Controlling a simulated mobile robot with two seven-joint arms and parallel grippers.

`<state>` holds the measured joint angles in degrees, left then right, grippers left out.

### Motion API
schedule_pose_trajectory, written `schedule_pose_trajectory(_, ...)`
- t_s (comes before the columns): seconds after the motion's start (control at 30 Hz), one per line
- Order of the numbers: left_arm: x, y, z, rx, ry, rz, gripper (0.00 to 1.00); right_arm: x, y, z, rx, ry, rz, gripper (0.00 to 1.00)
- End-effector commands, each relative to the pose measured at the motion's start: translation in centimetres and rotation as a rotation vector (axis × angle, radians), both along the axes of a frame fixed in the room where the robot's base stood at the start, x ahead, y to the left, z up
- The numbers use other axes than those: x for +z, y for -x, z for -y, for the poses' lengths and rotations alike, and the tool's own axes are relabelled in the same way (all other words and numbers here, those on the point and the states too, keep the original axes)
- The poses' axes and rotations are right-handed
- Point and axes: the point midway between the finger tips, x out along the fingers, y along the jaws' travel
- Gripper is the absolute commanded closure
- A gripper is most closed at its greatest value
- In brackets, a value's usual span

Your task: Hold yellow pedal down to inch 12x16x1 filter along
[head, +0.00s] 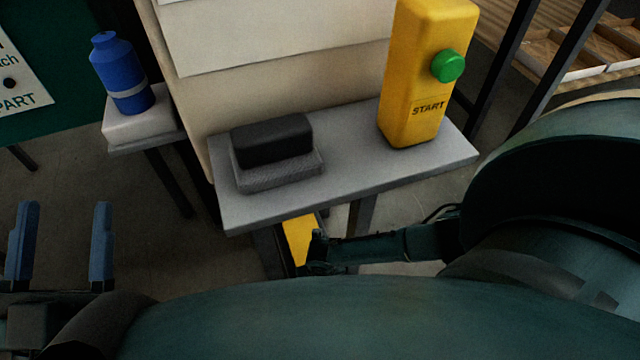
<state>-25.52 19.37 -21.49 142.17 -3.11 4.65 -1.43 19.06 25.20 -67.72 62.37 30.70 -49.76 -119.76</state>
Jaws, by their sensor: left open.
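A yellow piece (299,239), which looks like the pedal, shows low down below the grey shelf's front edge. The shelf and my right arm hide part of it. My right gripper (318,250) comes in from the right and its tip overlaps the yellow piece in the picture. I cannot tell whether it touches or presses it, and its fingers are too dark and small to read. My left gripper (65,240) is open and empty at the far left, its two blue fingers upright and well apart. No 12x16x1 filter can be made out.
A grey shelf (350,160) carries a black block on a grey pad (275,150) and a yellow START box (410,85) with a green button (447,66). A blue bottle (122,75) stands on a small ledge at left. Dark posts (545,75) stand at right.

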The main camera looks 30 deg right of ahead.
Motion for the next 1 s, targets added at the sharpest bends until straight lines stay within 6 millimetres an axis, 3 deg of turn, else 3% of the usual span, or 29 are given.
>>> schedule_pose_trajectory(0.03, -0.3, -0.01, -0.01, 0.001, -0.001, 0.004, 0.45, -0.88, 0.32, 0.13, 0.003, 0.001, 0.005, 1.0)
schedule_pose_trajectory(1.0, -0.71, 0.01, -0.04, 0.002, -0.001, 0.002, 0.45, -1.42, 0.66, -0.15, 0.015, 0.0, 0.001, 1.0)
